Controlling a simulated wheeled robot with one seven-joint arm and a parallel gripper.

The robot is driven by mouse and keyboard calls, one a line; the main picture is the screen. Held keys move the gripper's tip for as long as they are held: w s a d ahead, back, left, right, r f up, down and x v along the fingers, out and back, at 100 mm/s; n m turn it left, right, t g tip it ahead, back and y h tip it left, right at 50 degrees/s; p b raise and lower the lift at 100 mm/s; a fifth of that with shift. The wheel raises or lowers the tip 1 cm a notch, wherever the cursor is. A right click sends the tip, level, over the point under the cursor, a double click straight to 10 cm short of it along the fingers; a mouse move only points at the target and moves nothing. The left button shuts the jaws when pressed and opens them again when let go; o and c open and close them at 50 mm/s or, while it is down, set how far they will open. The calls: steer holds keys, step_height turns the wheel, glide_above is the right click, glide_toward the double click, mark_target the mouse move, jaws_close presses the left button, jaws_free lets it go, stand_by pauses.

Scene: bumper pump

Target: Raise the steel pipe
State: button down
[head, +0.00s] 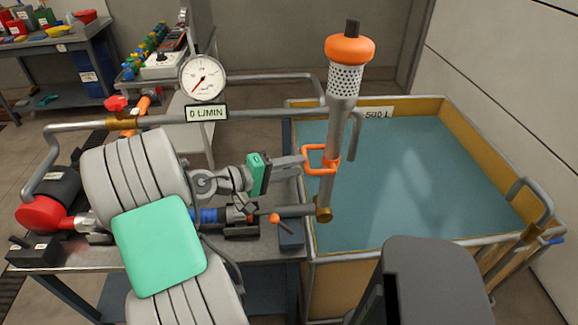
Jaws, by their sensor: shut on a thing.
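The steel pipe (327,182) stands nearly upright, leaning slightly right toward its top, at the tank's left edge. Its upper end carries a perforated strainer (345,80) and an orange cap (350,50). Its lower end meets a brass elbow (323,212). An orange handle (309,160) sticks out to the left of the pipe. My gripper (300,166) reaches in from the left and is shut on this handle; the exact contact at the fingertips is small in view.
A tank (480,120) of blue water fills the right side. A gauge (203,78) and a "0 L/MIN" sign (207,113) stand at the horizontal grey pipe (260,113) behind my arm. A metal bench (75,256) with pump parts lies below. A cluttered workbench (70,42) stands behind left.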

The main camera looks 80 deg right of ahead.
steer(key=shift+s+a+f, duration=0.15)
steer(key=shift+a+f, duration=0.05)
steer(key=shift+f, duration=0.4)
steer(key=shift+s+a+f, duration=0.1)
steer(key=shift+a+f, duration=0.05)
steer(key=shift+f, duration=0.4)
steer(key=c, duration=1.5)
jaws_free()
steer(key=shift+o, duration=0.3)
steer(key=shift+s+d, duration=0.15)
steer(key=shift+d, duration=0.05)
steer(key=shift+w+r, duration=0.2)
steer(key=p+v, duration=0.7)
steer(key=shift+w+a+r, duration=0.2)
steer(key=shift+w+r, duration=0.05)
steer(key=shift+r, duration=0.1)
